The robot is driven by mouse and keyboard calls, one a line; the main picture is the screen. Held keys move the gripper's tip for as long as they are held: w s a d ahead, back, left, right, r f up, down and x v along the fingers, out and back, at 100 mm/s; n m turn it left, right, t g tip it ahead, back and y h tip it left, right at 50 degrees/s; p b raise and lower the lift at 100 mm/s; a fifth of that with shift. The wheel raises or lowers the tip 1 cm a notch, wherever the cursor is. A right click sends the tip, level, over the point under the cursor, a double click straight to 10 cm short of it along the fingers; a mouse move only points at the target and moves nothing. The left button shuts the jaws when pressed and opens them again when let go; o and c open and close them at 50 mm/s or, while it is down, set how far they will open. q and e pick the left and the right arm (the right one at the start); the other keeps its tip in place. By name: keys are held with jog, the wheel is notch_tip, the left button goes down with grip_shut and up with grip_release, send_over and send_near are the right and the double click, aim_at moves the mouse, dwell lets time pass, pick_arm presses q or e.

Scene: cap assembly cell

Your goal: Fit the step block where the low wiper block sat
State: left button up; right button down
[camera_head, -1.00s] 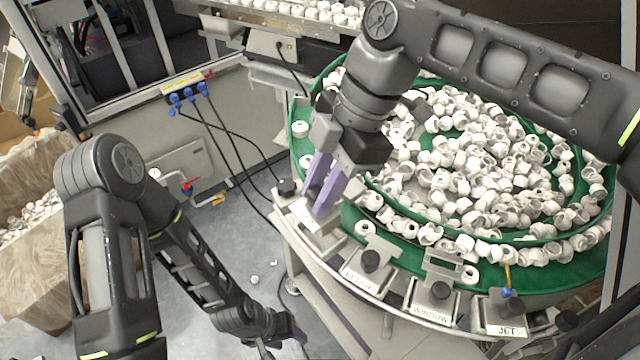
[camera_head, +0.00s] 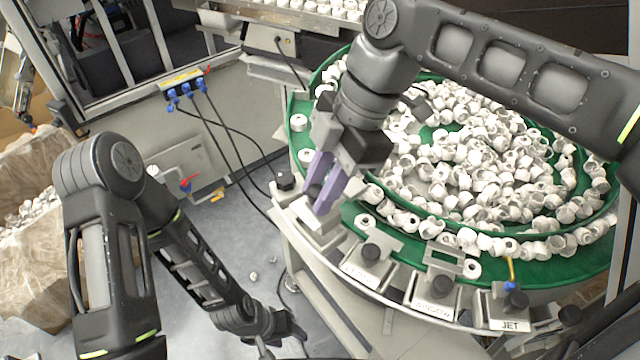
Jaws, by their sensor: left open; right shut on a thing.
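My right gripper (camera_head: 325,181) reaches down over the left front rim of the green bowl feeder. Its purple fingers are shut on the dark knob (camera_head: 315,190) of a pale block (camera_head: 318,236), at the leftmost rim station. The fingers partly hide the knob and block. I cannot tell whether this block is fully seated, and its label is not readable. My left gripper (camera_head: 291,338) is low at the bottom of the view, over the floor, left of the feeder stand. It is open and empty, its fingers small and partly hidden.
Along the rim to the right stand knobbed blocks: a ledge block (camera_head: 362,272), a window block (camera_head: 431,299) and a jet block (camera_head: 509,324). White caps fill the green bowl (camera_head: 540,272).

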jog(key=shift+f+b, duration=1.85)
jog(key=shift+f, duration=0.3)
jog(key=c, duration=1.1)
grip_release()
jog(key=p+v, duration=0.5)
jog(key=v, duration=0.1)
jog(key=shift+r, duration=0.3)
jog(key=shift+w+d+r+p, duration=0.2)
jog(key=shift+d+r+p, duration=0.15)
jog(key=shift+r+p, duration=0.45)
jog(key=shift+f, duration=0.25)
jog(key=shift+f, duration=0.1)
